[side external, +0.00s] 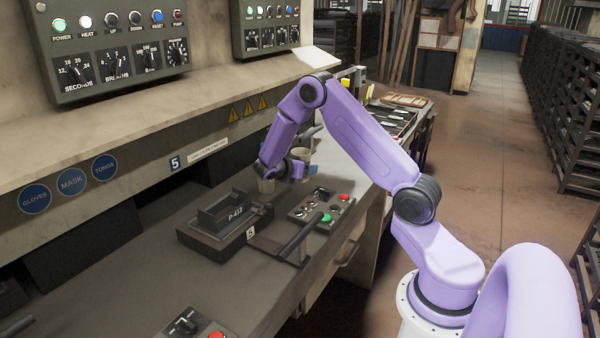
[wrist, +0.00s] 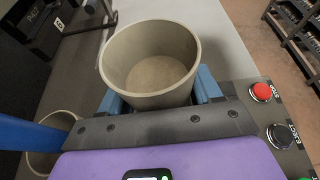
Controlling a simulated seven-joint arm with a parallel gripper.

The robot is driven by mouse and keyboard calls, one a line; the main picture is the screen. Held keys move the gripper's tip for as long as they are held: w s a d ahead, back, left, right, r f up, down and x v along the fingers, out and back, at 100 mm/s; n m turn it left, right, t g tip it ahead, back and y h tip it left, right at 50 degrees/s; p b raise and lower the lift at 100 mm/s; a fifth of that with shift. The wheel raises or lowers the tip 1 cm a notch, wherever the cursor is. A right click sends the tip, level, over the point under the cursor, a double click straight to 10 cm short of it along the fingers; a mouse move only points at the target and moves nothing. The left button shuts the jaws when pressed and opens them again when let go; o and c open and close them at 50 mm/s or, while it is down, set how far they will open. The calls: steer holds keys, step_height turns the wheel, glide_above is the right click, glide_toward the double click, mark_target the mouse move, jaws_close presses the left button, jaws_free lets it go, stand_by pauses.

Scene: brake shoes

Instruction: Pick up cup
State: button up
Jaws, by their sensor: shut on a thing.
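A beige, empty cup (wrist: 152,65) is upright between the two blue fingers of my gripper (wrist: 153,100) in the wrist view, with its open mouth showing. My gripper is shut on this cup. I cannot tell whether the held cup touches the bench.
The wall with control boxes (side external: 115,45) is behind.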

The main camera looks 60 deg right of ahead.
steer(key=s+a+r, duration=0.6)
steer(key=s+r, duration=0.1)
steer(key=s, duration=0.3)
steer(key=shift+a+r, duration=0.15)
steer(key=shift+r, duration=0.05)
stand_by(0.5)
stand_by(0.7)
steer(key=w+a+r+n+t+y, duration=0.1)
steer(key=w+a+n+t+y, duration=0.35)
steer(key=a, duration=0.75)
steer(key=w+a+r+n+t+y, duration=0.2)
steer(key=a+n+t+y, duration=0.3)
steer(key=a+n+t, duration=0.5)
steer(key=d+f+m+g+h, duration=0.1)
steer(key=d+m+g+h, duration=0.1)
steer(key=w+d+f+m+g+h, duration=0.1)
steer(key=m+g+h, duration=0.1)
steer(key=m, duration=0.1)
steer(key=d+f+m+g+h, duration=0.1)
steer(key=d+m+g+h, duration=0.1)
steer(key=shift+w+d+f+h, duration=0.2)
steer(key=shift+d+f+h, duration=0.05)
steer(key=shift+d+h, duration=0.1)
steer(key=shift+s+d+f+m+g+h, duration=0.25)
steer(key=shift+s+d+m+g+h, duration=0.15)
steer(key=shift+m+g, duration=0.25)
steer(key=shift+s+d+f+m+g+h, duration=0.25)
steer(key=shift+d+m+g+h, duration=0.15)
steer(key=shift+m+g, duration=0.2)
